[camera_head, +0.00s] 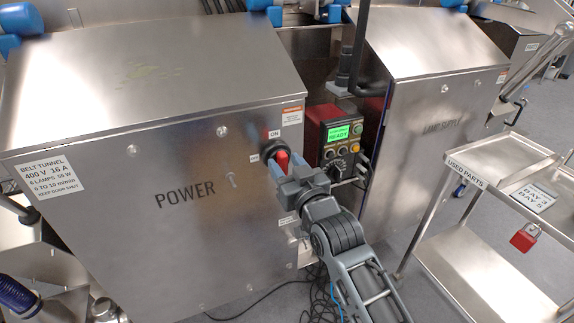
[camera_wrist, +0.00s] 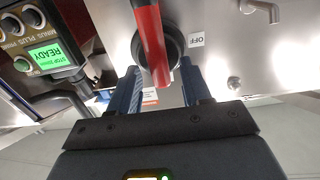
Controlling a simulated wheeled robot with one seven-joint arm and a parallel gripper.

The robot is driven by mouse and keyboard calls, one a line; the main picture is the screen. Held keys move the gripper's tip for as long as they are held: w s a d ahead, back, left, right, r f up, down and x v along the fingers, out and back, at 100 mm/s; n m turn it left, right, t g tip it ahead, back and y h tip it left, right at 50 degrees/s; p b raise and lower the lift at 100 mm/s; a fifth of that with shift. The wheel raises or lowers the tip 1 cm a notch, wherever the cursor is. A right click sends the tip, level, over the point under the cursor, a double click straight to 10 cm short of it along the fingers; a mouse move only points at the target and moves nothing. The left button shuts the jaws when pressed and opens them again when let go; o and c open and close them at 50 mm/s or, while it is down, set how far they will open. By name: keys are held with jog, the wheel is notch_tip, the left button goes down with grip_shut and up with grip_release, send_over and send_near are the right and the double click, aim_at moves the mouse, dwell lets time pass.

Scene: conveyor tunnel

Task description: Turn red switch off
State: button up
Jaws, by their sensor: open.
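The red switch handle (camera_head: 282,159) sits on a black round base on the steel cabinet front marked POWER. An ON label (camera_head: 274,134) is above it and an OFF label (camera_head: 254,157) is to its left. In the head view the handle looks roughly upright, partly hidden by my gripper (camera_head: 279,170). In the wrist view the red handle (camera_wrist: 152,45) runs down from the top edge, and its near end lies between my open fingers (camera_wrist: 161,70). I cannot tell whether either finger touches it. The OFF label (camera_wrist: 197,40) shows right of the base.
A control box (camera_head: 341,138) with a lit green READY screen is close on the right of the switch. A used-parts cart (camera_head: 480,262) with a red padlock (camera_head: 525,237) stands at the right. Loose black cables (camera_head: 318,290) lie on the floor.

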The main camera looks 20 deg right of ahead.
grip_shut()
dwell(0.4)
